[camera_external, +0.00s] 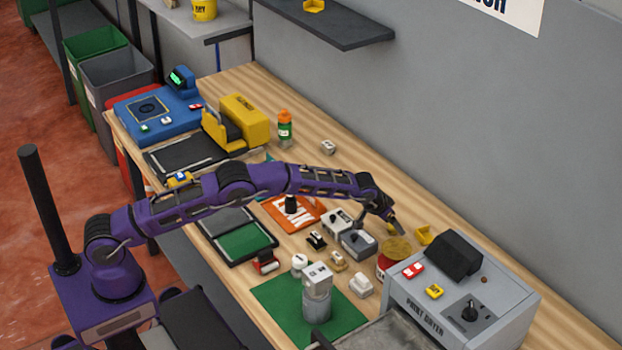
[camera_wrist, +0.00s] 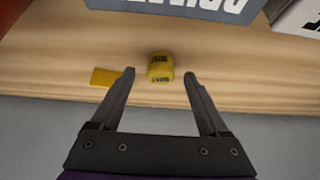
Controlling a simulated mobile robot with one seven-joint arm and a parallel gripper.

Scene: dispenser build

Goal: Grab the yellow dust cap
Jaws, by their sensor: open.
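A small yellow cap (camera_wrist: 160,67) with dark lettering sits on the wooden table, near centre in the wrist view. My gripper (camera_wrist: 158,74) is open, with one finger on each side of the cap's line and nothing held.
A flat yellow piece (camera_wrist: 105,77) lies left of the cap, by the left finger. A grey box (camera_wrist: 185,7) and a white box (camera_wrist: 300,16) border the top of the wrist view. The wall is behind.

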